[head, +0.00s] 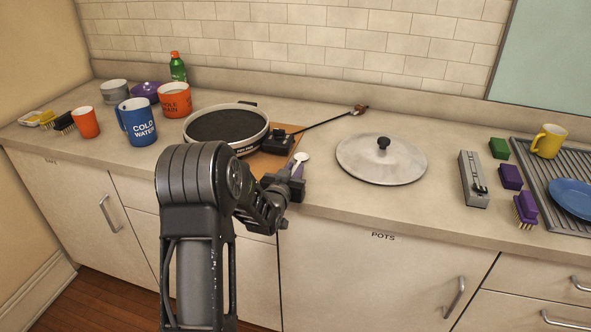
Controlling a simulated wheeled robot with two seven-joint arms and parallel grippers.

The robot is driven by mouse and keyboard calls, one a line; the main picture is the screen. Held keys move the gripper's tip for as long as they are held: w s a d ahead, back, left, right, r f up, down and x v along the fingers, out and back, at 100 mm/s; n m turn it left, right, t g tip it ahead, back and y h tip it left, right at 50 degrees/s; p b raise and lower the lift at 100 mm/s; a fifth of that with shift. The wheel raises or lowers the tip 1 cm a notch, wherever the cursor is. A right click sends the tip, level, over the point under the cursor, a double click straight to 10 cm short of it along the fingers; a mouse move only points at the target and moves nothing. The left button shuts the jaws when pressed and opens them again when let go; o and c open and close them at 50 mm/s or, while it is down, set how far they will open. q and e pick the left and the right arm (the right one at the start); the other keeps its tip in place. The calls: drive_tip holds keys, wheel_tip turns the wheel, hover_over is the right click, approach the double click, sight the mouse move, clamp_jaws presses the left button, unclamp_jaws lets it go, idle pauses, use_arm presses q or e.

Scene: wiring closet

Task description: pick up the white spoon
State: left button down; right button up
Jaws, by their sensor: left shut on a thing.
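The white spoon (301,157) is at the front of the counter, between the frying pan and the round lid. Its bowl points away from me and its handle runs down towards my left gripper (289,178). My left gripper is shut on the spoon's handle at the counter's front edge. The jaws and my arm hide the lower part of the handle. I cannot tell whether the spoon is clear of the counter. My right gripper is not in view.
Left of the spoon, a frying pan (226,126) overlaps a brown board (271,145). A long dark utensil (325,121) lies behind it. A round lid (381,162) is to the right. Mugs, including a blue one (137,122), stand left. A drying rack (527,163) is far right.

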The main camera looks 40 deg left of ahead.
use_arm(q)
wheel_tip(320, 180, up, 10)
drive_tip(key=shift+b, duration=0.45)
idle(0.8)
